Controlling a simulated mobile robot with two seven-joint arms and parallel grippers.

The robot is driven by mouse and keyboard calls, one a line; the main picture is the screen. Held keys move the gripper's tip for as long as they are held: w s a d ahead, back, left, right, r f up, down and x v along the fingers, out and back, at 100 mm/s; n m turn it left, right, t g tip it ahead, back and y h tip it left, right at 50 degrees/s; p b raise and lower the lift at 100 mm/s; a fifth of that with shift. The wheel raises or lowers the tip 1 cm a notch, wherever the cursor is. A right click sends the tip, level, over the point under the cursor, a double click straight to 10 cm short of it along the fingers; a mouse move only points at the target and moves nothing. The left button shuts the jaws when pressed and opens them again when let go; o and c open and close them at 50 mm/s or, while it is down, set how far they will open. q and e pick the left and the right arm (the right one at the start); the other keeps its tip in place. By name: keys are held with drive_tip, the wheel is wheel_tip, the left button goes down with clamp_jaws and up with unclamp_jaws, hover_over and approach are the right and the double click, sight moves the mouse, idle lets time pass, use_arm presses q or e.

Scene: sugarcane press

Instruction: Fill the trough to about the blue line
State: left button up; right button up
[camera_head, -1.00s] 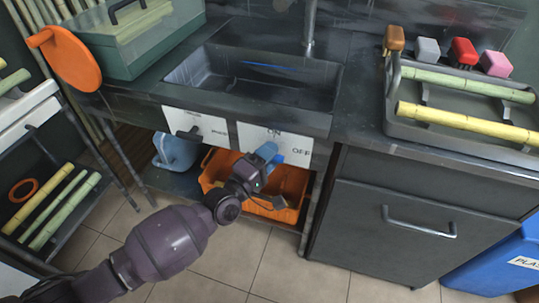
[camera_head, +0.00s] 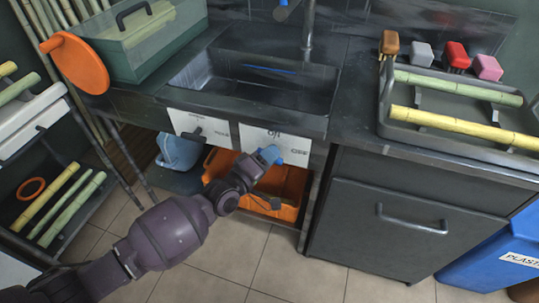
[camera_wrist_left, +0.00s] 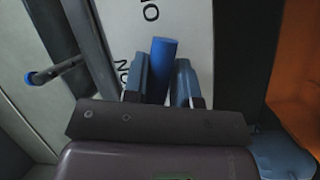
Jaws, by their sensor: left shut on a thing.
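The trough (camera_head: 197,82) is the dark basin set in the counter, with a blue line (camera_head: 270,70) on its back wall. I cannot tell whether any water is in it. A tap pipe (camera_head: 308,30) stands behind it. Below the trough is a white panel (camera_head: 290,140) marked ON and OFF. My left gripper (camera_head: 268,155) is at this panel, and in the left wrist view its fingers are shut on a blue handle (camera_wrist_left: 163,68). The gripper hides most of the handle in the head view. My right gripper is out of view.
A second white panel with a dark lever (camera_head: 193,133) is to the left. An orange crate (camera_head: 285,190) and a blue jug (camera_head: 178,150) stand under the counter. A grey tray (camera_head: 445,98) with cane pieces is at the right. The floor in front is clear.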

use_arm(q)
drive_tip(key=m+y+p, duration=0.1)
drive_tip(key=m, duration=0.1)
drive_tip(key=r+m+g+p, duration=0.1)
drive_tip(key=m+p, duration=0.1)
drive_tip(key=shift+w+r+m+y, duration=0.1)
drive_tip(key=shift+m+y, duration=0.2)
drive_tip(key=shift+y, duration=0.1)
drive_tip(key=shift+d+m+y+p, duration=0.1)
drive_tip(key=shift+m+y+p, duration=0.3)
drive_tip(key=shift+m+p, duration=0.35)
drive_tip(key=shift+f+m+g+p, duration=0.25)
drive_tip(key=shift+m+g+p, duration=0.05)
drive_tip(key=shift+m, duration=0.05)
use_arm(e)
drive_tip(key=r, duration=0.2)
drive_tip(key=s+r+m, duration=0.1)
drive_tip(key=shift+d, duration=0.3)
use_arm(q)
drive_tip(key=shift+f+y, duration=0.1)
drive_tip(key=shift+y, duration=0.3)
drive_tip(key=o, duration=0.9)
drive_tip(key=shift+c, duration=0.2)
drive_tip(key=shift+f, duration=0.15)
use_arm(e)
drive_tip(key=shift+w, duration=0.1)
